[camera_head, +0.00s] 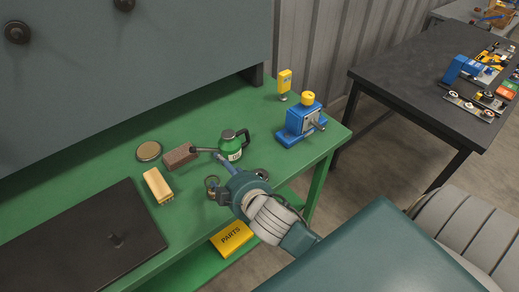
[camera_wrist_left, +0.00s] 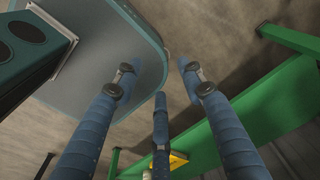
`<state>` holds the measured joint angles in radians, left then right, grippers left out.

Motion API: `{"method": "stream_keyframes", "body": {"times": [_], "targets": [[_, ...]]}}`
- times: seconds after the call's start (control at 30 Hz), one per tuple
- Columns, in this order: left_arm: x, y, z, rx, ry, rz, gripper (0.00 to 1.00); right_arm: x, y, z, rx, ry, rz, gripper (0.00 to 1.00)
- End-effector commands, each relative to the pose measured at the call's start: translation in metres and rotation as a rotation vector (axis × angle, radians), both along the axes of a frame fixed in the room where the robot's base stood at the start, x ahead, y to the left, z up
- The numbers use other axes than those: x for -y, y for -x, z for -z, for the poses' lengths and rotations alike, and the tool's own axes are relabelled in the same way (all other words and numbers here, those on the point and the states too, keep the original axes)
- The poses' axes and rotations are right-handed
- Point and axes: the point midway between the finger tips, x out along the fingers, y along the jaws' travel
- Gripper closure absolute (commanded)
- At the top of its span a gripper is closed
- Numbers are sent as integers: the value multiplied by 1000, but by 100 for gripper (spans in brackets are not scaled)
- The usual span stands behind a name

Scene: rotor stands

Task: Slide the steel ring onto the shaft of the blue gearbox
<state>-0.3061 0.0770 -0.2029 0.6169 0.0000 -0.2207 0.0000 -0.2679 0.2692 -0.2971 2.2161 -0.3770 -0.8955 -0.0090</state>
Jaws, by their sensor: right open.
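The blue gearbox (camera_head: 299,122) stands upright at the right end of the green bench, with a yellow cap on top. Its grey shaft (camera_head: 317,126) points toward the front right and looks bare. My right gripper (camera_head: 231,172) is open over the bench's front edge, left of and nearer than the gearbox. A small grey ring-like shape (camera_head: 212,184) shows at its left side; I cannot tell whether it is the steel ring or part of the gripper. My left gripper (camera_wrist_left: 160,78) shows only in the left wrist view, fingers spread and empty.
A green can (camera_head: 231,149), a brown block (camera_head: 180,157), a round tin (camera_head: 149,151) and a brush (camera_head: 158,187) lie near the right gripper. A yellow parts bin (camera_head: 231,239) sits below. A yellow device (camera_head: 284,82) stands behind the gearbox. A dark table (camera_head: 400,85) is at right.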

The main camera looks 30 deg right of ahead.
Motion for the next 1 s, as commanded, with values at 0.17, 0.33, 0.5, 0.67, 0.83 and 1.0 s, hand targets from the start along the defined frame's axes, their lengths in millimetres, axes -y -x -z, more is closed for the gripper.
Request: {"method": "stream_keyframes", "body": {"times": [0.17,0.33,0.5,0.67,0.83,1.0], "targets": [[0,-9,-2,10,-1,-1,60,-53,-67,-114,429,240,-251,37],[-1,-10,-5,14,-1,-2,60,-158,-68,-205,881,594,-667,37],[-2,-10,-7,14,-2,-3,60,-238,-19,-164,1157,1073,-1299,37],[-4,-10,-8,13,-4,-2,60,-180,-3,-52,1022,1474,-1925,37],[-5,-9,-9,12,-5,-3,60,-55,-12,6,629,1673,-2367,37],[-5,-8,-9,11,-5,-2,60,52,-16,15,230,1705,-2604,37]]}}
